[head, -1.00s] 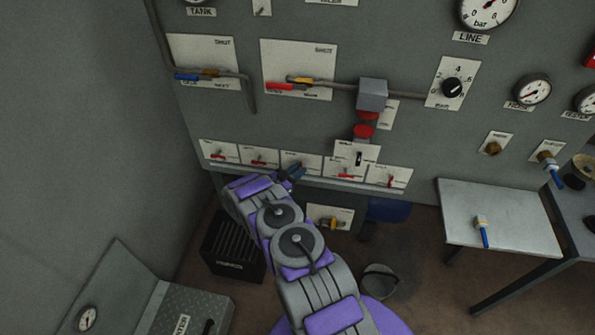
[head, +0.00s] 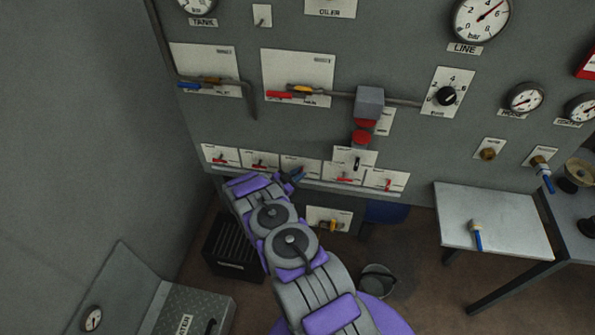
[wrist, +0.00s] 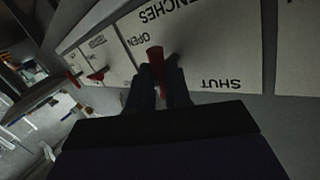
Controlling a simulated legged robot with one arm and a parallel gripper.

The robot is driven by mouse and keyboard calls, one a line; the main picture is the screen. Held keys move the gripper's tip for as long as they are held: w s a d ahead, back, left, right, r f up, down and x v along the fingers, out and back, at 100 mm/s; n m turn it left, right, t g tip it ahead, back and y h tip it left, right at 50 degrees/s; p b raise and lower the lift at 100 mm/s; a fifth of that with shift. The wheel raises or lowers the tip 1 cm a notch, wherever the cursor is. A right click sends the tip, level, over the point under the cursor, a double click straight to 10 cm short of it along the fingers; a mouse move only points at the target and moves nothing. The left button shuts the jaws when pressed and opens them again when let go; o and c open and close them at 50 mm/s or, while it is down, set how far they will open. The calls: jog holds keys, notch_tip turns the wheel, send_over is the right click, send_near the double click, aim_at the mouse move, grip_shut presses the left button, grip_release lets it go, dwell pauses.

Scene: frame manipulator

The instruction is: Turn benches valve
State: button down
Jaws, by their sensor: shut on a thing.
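The benches valve has a red lever (wrist: 155,54) on a white plate (wrist: 215,45) marked "BENCHES", "OPEN" and "SHUT". The lettering appears upside down in the wrist view. My gripper (wrist: 162,80) is shut on the red lever, with a dark finger on each side of it. "OPEN" is just beside the lever and "SHUT" is farther right; the exact lever angle is unclear. In the head view, my gripper (head: 295,177) is at the middle plate (head: 301,167) of the low row, and hides its lever.
Neighbouring plates with red levers (head: 260,165) (head: 344,180) sit close on both sides. A red-capped vertical fitting (head: 362,137) is above right. A metal side table (head: 490,215) stands right, a black crate (head: 232,245) and a bucket (head: 377,280) are on the floor.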

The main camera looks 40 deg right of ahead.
jog(key=shift+s+d+m+t+y+p, duration=0.1)
jog(key=shift+s+m+t+y+p, duration=0.1)
jog(key=shift+m+t+y+p, duration=1.05)
jog(key=shift+s+d+m+t+y+p, duration=0.2)
jog(key=shift+m+t+y+p, duration=0.2)
jog(key=shift+m+y+p, duration=1.65)
jog(key=shift+s+d+m+t+y+p, duration=0.15)
jog(key=shift+m+t+y+p, duration=0.65)
jog(key=shift+p, duration=1.5)
jog(key=shift+s+a+f+m, duration=0.1)
jog(key=shift+m, duration=0.3)
jog(key=c, duration=1.4)
grip_release()
jog(key=o, duration=0.3)
jog(key=v, duration=1.7)
jog(key=shift+a+f, duration=0.2)
jog(key=shift+a, duration=0.05)
